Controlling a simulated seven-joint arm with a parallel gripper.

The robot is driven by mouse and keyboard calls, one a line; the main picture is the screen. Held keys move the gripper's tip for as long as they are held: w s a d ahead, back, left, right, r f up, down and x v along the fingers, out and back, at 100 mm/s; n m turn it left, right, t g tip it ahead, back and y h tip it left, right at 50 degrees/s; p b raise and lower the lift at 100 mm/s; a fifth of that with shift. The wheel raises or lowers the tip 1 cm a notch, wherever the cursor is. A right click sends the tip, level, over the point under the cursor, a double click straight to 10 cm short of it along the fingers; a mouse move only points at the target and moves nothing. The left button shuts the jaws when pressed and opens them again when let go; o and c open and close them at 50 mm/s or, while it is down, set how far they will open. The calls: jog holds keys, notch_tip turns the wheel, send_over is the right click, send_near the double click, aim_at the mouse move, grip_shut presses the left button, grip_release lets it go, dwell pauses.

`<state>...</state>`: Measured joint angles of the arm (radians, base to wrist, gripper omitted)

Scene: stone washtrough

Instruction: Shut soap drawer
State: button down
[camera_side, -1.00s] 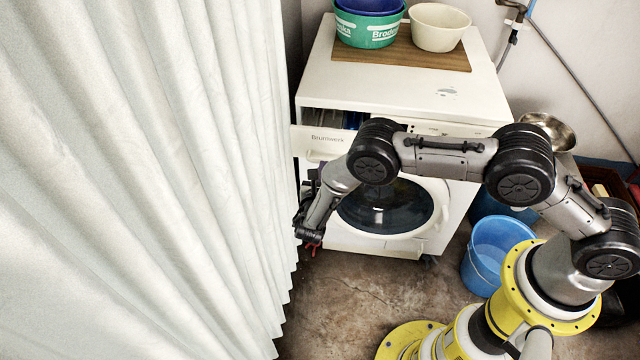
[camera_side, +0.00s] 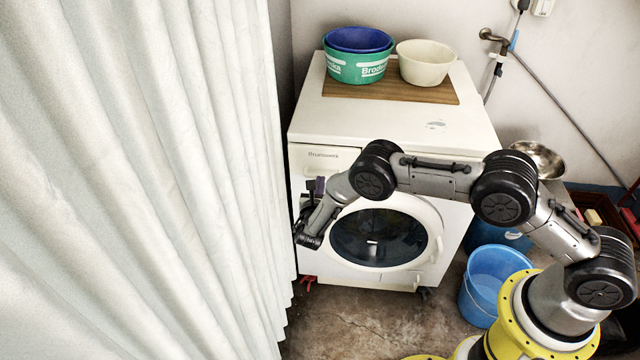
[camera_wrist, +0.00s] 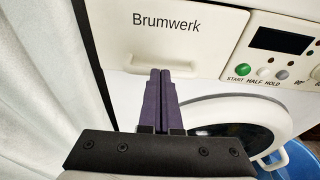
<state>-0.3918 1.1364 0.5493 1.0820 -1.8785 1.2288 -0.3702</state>
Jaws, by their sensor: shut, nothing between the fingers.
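The soap drawer (camera_side: 323,157) is the white front marked "Brumwerk" at the upper left of the washing machine (camera_side: 304,250). It looks flush with the machine's face in the side view, with no gap showing above it. My gripper (camera_side: 318,184) is at the drawer's lower part in the side view. Its purple fingers (camera_wrist: 160,73) are together and empty, with their tips over the drawer front; I cannot tell whether they touch it.
A white curtain (camera_side: 140,180) hangs close on the left. The round door (camera_side: 380,238) is below the drawer. A control panel (camera_wrist: 275,45) is to its right. Basins (camera_side: 357,66) stand on a board on top. A blue bucket (camera_side: 492,280) stands on the floor at right.

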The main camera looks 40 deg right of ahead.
jog(key=shift+w+d+r, duration=0.15)
jog(key=shift+w+r, duration=0.05)
jog(key=shift+w, duration=0.15)
